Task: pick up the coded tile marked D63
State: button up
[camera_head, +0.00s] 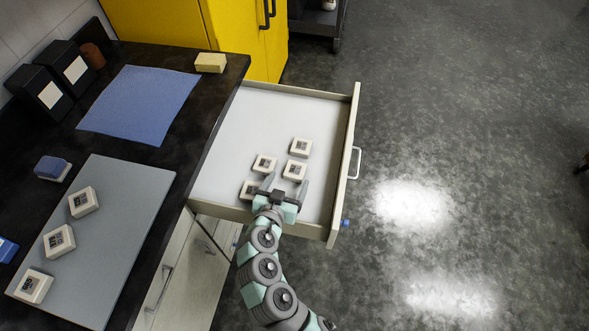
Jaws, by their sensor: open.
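Several cream coded tiles with dark square codes lie in the open drawer (225,150). One tile (295,170) is just beyond my fingertips, roughly between them. Others are a tile (301,146) farther back, a tile (264,163) to the left, and a tile (249,189) left of my gripper, partly hidden by it. Three more tiles (83,202), (60,241) and (34,286) lie on a grey board (125,220) on the counter. The codes are too small to read, so I cannot tell which is D63. My gripper (286,182) is open and empty over the drawer.
The drawer's front wall (346,160) is right of my gripper and the cabinet edge is left. The dark counter (180,140) also holds a blue cloth (138,102), a yellowish block (210,62), black boxes (66,68) and a blue-topped block (52,168). The drawer's back is clear.

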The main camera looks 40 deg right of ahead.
aim_at(294, 174)
jog(key=shift+d+f, duration=0.3)
jog(key=shift+d, duration=0.15)
jog(key=x, duration=0.4)
jog(key=shift+w+d+f+b, duration=0.1)
jog(key=shift+w+d+b, duration=0.1)
jog(key=shift+b, duration=0.1)
jog(key=c, duration=1.6)
